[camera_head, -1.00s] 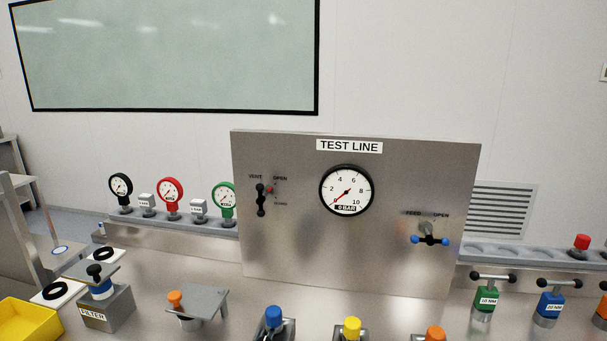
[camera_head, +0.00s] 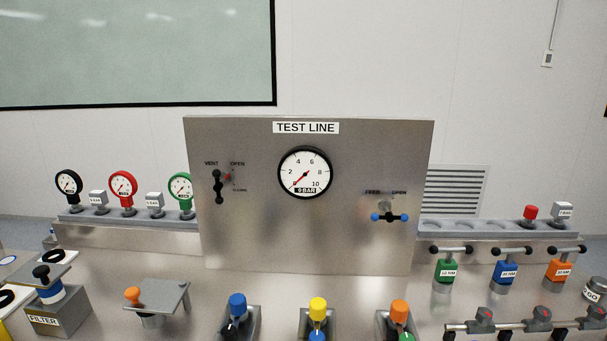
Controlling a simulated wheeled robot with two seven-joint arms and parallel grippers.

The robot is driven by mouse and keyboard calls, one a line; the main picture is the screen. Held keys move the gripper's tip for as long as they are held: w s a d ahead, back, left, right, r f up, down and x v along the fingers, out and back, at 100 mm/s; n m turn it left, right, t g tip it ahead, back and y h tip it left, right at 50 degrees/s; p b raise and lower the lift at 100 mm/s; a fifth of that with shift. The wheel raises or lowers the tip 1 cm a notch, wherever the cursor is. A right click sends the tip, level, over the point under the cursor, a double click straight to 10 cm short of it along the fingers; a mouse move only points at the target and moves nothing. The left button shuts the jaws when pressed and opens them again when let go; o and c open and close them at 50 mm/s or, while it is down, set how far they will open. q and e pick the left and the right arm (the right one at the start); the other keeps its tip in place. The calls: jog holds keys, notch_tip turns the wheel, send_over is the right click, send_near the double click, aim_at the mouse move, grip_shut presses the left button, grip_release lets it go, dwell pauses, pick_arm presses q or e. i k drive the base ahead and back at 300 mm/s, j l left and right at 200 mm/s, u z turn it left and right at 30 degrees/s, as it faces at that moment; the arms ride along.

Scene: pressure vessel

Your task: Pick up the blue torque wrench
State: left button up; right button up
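The blue torque wrench (camera_head: 506,272) stands upright on the right side of the bench, with a black T-handle on top and a white label that seems to read 20 NM. It stands between a green torque wrench (camera_head: 445,271) on its left and an orange torque wrench (camera_head: 560,270) on its right. Nothing is touching its handle. Neither of my grippers shows in the head view.
The steel TEST LINE panel (camera_head: 240,240) stands upright left of the wrenches. A grey rack (camera_head: 465,229) with a red-topped piece (camera_head: 530,213) is behind them. A rail with several black-and-red clamps (camera_head: 484,319) lies in front. Blue, yellow and orange capped fittings (camera_head: 318,308) stand at the front centre.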

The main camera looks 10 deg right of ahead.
aim_at(505, 272)
jog(key=z, duration=1.45)
